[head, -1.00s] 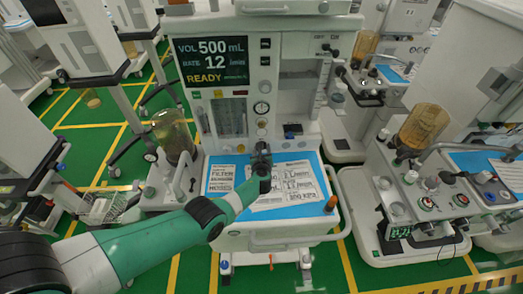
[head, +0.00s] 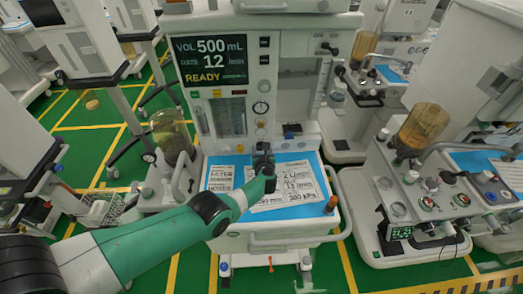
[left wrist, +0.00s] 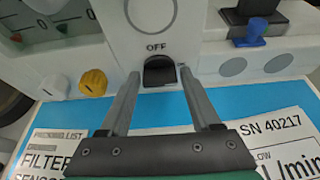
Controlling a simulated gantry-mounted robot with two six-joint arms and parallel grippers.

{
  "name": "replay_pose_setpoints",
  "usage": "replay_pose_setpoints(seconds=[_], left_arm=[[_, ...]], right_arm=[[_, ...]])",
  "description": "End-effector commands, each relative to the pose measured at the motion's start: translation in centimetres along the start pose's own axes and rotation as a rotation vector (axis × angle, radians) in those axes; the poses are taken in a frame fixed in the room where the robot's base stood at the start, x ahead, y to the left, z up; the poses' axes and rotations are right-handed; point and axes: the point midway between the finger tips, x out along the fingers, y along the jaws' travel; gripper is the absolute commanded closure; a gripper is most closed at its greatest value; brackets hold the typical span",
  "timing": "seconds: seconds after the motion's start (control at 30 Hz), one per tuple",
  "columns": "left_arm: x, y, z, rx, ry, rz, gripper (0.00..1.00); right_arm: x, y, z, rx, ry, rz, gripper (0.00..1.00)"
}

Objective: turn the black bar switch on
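The black bar switch (left wrist: 160,72) sits low on the white front panel of the cart in the left wrist view, below the printed word OFF. My left gripper (left wrist: 158,80) is open, with one finger on each side of the switch and nothing held. I cannot tell whether the fingers touch it. In the head view my left gripper (head: 264,152) is over the back of the blue work surface, close to the panel, and hides the switch. My right gripper is in neither view.
A black block with a blue knob (left wrist: 257,30) is right of the switch; a yellow knob (left wrist: 93,82) is left. Printed sheets (head: 285,182) lie on the blue surface (head: 310,211). The screen (head: 212,60) reads READY. An amber canister cart (head: 420,130) stands right.

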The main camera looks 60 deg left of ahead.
Motion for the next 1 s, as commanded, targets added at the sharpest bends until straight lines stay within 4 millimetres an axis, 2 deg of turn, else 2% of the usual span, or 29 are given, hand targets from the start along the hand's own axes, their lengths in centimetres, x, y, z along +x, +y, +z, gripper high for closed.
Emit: replay_pose_setpoints(seconds=[0.37, 0.57, 0.8, 1.0], left_arm=[[-0.6, 0.0, 0.2, -0.001, 0.001, 0.000, 0.35], [-3.6, 0.0, 0.9, 0.001, 0.002, -0.002, 0.35], [-9.0, 0.0, 0.8, 0.001, 0.002, -0.003, 0.35], [-11.4, 0.0, 0.2, 0.000, 0.000, -0.001, 0.35]], right_arm=[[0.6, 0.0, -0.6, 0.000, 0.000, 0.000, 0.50], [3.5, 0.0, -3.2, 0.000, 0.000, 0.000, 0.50], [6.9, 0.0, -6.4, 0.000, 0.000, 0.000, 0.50], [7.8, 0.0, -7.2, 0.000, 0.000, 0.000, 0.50]])
